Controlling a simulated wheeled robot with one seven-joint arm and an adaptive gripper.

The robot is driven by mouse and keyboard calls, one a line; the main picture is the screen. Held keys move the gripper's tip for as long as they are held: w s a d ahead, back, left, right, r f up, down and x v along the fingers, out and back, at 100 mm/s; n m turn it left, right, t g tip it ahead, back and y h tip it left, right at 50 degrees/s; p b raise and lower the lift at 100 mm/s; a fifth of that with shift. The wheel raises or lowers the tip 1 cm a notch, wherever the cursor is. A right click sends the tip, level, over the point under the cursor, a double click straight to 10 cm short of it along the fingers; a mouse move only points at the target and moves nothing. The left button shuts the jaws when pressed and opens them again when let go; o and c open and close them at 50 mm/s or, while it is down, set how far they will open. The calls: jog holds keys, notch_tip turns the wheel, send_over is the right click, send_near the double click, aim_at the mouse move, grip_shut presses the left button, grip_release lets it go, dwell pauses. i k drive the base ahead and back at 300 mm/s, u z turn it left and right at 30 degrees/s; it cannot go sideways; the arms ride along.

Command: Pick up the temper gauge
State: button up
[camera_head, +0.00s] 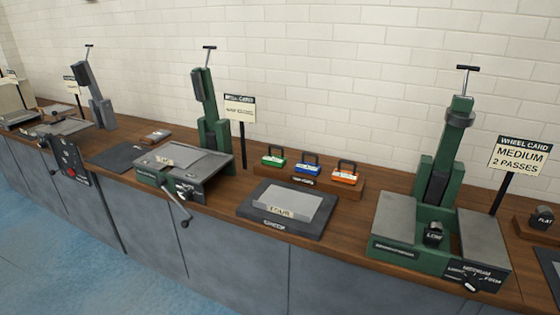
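I cannot tell for sure which thing is the temper gauge. Three small blocks with dark loop handles stand in a row on a wooden stand (318,183) on the bench: a green one (273,161), a blue one (307,169) and an orange one (344,176). A small dark label (303,181) on the stand's front is too small to read surely. My gripper is not in view.
The wooden bench (338,244) runs along a white brick wall. A green wheel machine (435,220) stands right, with a wheel card (519,155); a crank machine (184,167) stands left.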

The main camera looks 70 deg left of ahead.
aim_at(338, 174)
jog(key=u, duration=1.8)
